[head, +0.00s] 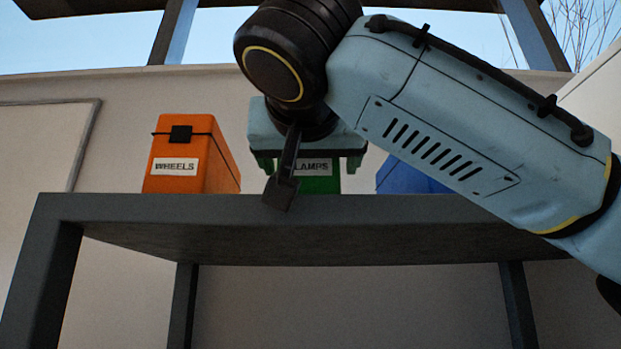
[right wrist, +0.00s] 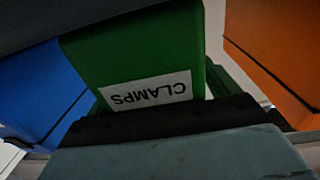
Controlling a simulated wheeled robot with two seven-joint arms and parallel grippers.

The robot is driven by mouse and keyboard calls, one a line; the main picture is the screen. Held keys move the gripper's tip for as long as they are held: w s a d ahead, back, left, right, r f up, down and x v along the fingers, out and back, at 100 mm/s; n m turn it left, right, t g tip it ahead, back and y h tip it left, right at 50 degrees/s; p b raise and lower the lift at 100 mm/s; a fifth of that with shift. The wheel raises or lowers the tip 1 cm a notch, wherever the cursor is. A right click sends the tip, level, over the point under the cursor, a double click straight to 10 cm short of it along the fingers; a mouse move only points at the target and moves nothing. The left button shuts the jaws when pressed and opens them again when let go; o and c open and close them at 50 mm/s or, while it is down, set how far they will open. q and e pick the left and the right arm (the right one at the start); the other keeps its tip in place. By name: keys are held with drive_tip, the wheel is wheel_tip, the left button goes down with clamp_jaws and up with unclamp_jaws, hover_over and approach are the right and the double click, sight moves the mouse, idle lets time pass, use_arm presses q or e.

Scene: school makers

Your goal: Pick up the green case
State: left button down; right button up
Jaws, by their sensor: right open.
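The green case (head: 322,185) stands on the dark table, with a white label ending in "LAMPS". My right arm and right gripper (head: 308,166) cover much of it in the head view. The right gripper is open, with its fingers apart on either side of the case's upper part. In the right wrist view the green case (right wrist: 130,60) fills the middle, its "CLAMPS" label upside down. I cannot tell whether the fingers touch it. My left gripper is not in view.
An orange case (head: 178,160) labelled "WHEELS" stands left of the green case on the table (head: 150,208). A blue case (head: 410,178) stands to the right, partly hidden behind my arm. A gap of bare tabletop separates the orange and green cases.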

drive_tip(key=c, duration=1.3)
drive_tip(key=shift+c, duration=0.3)
drive_tip(key=shift+r, duration=0.2)
